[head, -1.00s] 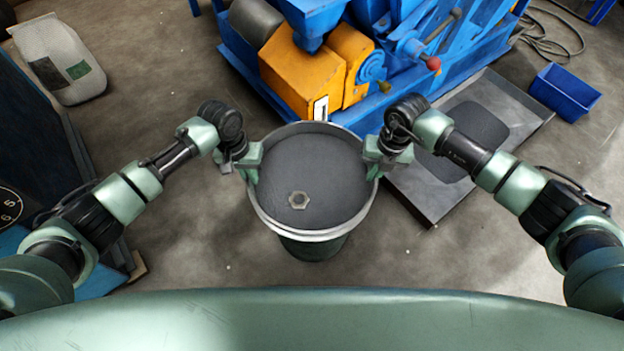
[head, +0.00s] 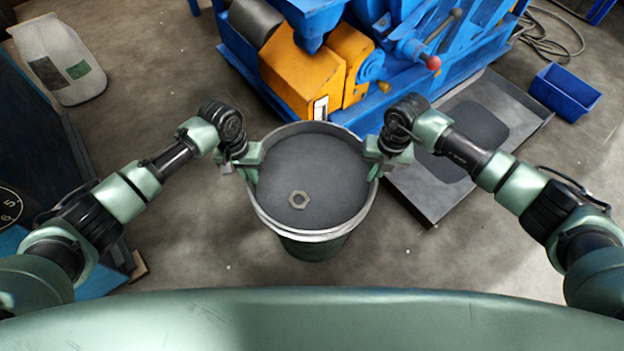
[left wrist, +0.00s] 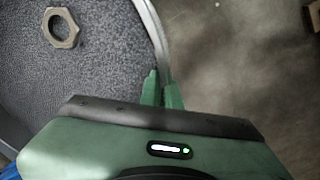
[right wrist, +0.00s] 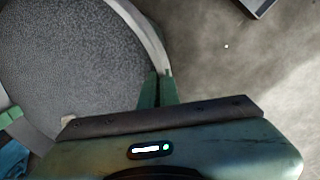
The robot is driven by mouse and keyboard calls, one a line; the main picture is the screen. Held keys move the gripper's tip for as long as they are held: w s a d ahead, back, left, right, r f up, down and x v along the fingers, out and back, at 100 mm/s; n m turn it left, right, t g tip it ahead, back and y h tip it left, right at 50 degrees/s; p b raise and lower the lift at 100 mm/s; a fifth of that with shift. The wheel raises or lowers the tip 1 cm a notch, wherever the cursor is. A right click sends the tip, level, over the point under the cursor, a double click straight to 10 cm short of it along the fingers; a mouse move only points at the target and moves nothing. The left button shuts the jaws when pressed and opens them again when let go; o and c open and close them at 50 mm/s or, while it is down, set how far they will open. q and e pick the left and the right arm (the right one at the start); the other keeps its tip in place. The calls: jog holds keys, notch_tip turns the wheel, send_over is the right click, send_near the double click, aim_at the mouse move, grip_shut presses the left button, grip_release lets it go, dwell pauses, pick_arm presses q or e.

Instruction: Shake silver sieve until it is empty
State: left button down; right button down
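The silver sieve (head: 308,235) is a round metal rim over a dark bucket (head: 312,249). Inside it lies a grey granular layer (head: 325,170) with one hex nut (head: 299,200) on top; the nut also shows in the left wrist view (left wrist: 61,28). My left gripper (head: 252,168) is shut on the rim at the left side, with its fingers on either side of it in the left wrist view (left wrist: 162,88). My right gripper (head: 374,165) is shut on the rim at the right side, as the right wrist view (right wrist: 157,90) shows. The sieve's mesh is hidden under the grains.
A blue and orange machine (head: 310,75) stands just behind the bucket. A flat grey tray (head: 420,185) with dark grains lies to the right. A blue bin (head: 565,92) is further right, and a white sack (head: 58,60) stands far left. The floor in front is clear.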

pick_arm(q)
jog(key=shift+r, duration=0.15)
pick_arm(e)
jog(key=shift+w+r, duration=0.1)
jog(key=shift+r, duration=0.1)
